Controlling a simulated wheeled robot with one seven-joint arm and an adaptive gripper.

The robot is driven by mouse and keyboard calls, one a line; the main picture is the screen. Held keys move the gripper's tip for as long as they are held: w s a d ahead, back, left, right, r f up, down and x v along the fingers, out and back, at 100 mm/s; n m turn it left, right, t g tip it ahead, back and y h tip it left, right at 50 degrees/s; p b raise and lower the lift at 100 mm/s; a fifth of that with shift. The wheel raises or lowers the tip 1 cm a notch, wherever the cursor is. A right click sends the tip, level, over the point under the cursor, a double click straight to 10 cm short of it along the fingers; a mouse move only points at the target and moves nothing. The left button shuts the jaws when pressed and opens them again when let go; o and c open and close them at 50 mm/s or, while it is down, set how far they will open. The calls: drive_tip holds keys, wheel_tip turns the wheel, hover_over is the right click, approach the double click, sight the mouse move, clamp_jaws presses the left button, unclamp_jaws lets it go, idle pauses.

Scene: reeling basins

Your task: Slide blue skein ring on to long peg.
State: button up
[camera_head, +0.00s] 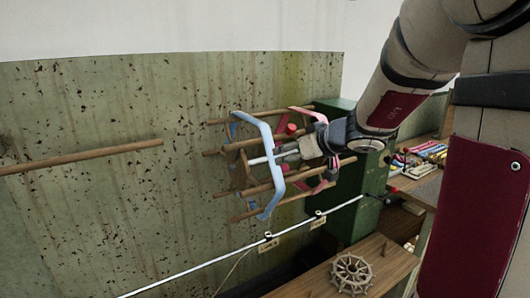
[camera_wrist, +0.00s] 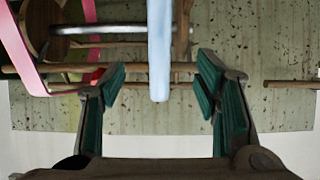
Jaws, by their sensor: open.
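The light blue skein ring (camera_head: 276,165) is a large angular hoop on the left, outer side of a reel of wooden pegs (camera_head: 228,193). In the wrist view a straight stretch of the blue ring (camera_wrist: 159,50) hangs between the fingers of my gripper (camera_wrist: 160,88), with a gap on either side. My gripper is open; in the head view (camera_head: 308,147) it is among the reel's pegs, its fingertips hard to make out. A long wooden peg (camera_head: 80,157) reaches in from the left edge. I cannot tell which peg is the long one meant.
A pink ring (camera_head: 330,150) is farther right on the reel, near my wrist; it also shows in the wrist view (camera_wrist: 91,12). A green cabinet (camera_head: 355,200) stands behind. A white rail (camera_head: 240,250) runs below. A small wooden wheel (camera_head: 351,274) lies on a bench.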

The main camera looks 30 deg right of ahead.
sight(274, 158)
drive_tip(key=b+x, duration=0.1)
drive_tip(key=x, duration=0.4)
drive_tip(key=shift+w+f, duration=0.15)
drive_tip(key=shift+w, duration=0.15)
drive_tip(key=shift+b+x, duration=2.25)
drive_tip(key=shift+x, duration=0.35)
clamp_jaws()
